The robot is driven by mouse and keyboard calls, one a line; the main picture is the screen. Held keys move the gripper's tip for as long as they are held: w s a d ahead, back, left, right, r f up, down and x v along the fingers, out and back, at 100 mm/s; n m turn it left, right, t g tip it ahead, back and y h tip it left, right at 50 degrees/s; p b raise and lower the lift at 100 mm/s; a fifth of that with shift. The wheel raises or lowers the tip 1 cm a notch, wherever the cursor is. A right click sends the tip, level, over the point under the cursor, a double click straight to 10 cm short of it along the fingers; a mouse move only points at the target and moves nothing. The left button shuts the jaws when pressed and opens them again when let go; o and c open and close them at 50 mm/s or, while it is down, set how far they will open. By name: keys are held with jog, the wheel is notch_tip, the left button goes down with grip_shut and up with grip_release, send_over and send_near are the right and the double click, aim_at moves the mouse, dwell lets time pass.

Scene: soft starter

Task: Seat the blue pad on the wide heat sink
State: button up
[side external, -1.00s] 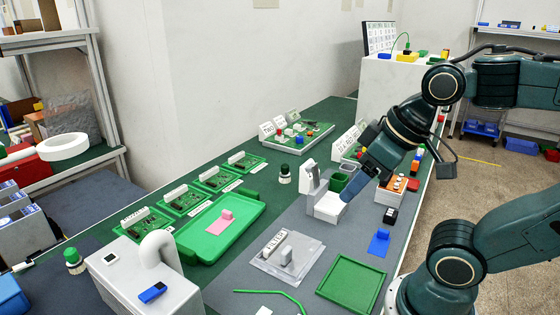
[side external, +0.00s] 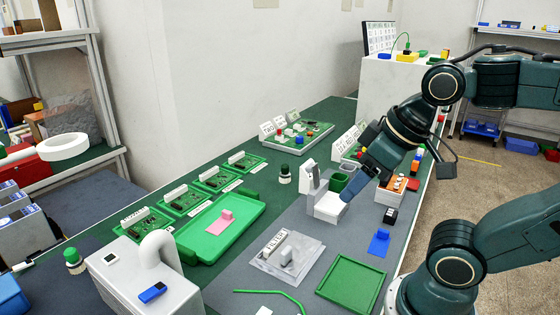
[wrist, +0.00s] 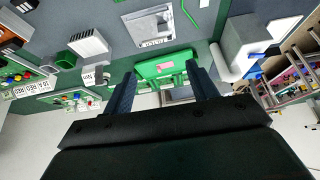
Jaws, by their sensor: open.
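The blue pad (side external: 379,243), a flat piece with a raised tab, lies on the grey mat at the right in the side view. I cannot make it out in the wrist view. A grey plate (side external: 310,249) on the mat bears a long pale ridged block (side external: 273,243), which looks like the wide heat sink, and a smaller pale block (side external: 288,256). The plate also shows in the wrist view (wrist: 142,40). My gripper (side external: 354,186) is above the mat, behind the blue pad and by a white fixture. In the wrist view its fingers (wrist: 161,78) are apart and empty.
A green tray (side external: 258,208) holds a pink pad (side external: 221,222). A white fixture (side external: 327,207) and green bins stand by my gripper. An empty green-rimmed tray (side external: 352,284) lies in front. A white machine (side external: 120,274) stands at front left.

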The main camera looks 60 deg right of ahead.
jog(key=c, duration=0.4)
jog(key=shift+o, duration=0.2)
jog(key=w+d+f+g, duration=0.1)
jog(key=d+f+g, duration=0.4)
jog(key=d, duration=0.6)
jog(key=w+d+f+g, duration=0.1)
jog(key=d+f+g, duration=0.4)
jog(key=d, duration=0.5)
notch_tip(320, 180, down, 3)
jog(key=shift+w+d+r+n, duration=0.1)
jog(key=shift+w+d+n, duration=0.2)
jog(key=shift+w+d, duration=0.1)
jog(key=shift+x, duration=4.35)
jog(key=shift+d, duration=0.1)
